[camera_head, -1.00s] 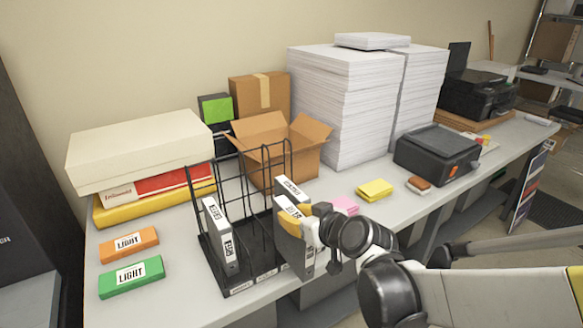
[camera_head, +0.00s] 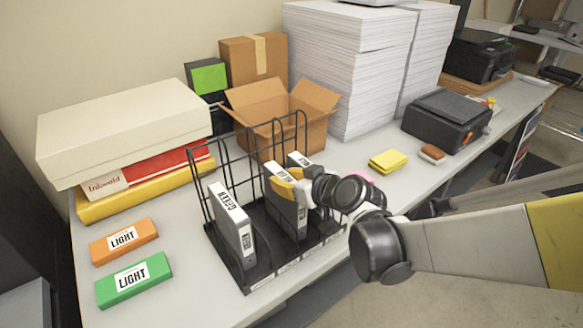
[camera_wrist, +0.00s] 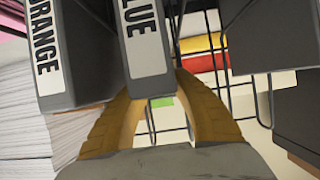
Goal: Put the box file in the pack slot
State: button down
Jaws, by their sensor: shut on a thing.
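A grey box file with a white label (camera_head: 286,212) is in my gripper (camera_head: 289,184), whose yellow fingers are shut on it near its top. In the wrist view its label reads BLUE (camera_wrist: 146,45). The file is upright at the black wire rack (camera_head: 250,283), toward its right part; whether its base touches the rack floor is hidden. A file labelled ORANGE (camera_wrist: 65,50) is close beside it in the wrist view. Another grey file (camera_head: 232,225) stands in the rack's left part. The rack's front slot labels are too small to read, so I cannot tell the pack slot.
An open cardboard box (camera_head: 285,130) and paper stacks (camera_head: 350,75) stand behind. Yellow notes (camera_head: 388,161) and a black device (camera_head: 445,122) are to the right.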

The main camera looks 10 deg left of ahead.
jog(key=shift+s+d+r, duration=0.1)
jog(key=shift+d, duration=0.15)
jog(key=shift+a+f, duration=0.1)
jog(key=shift+f, duration=0.1)
jog(key=c, duration=1.2)
grip_release()
jog(key=shift+o, duration=0.2)
jog(key=shift+r, duration=0.1)
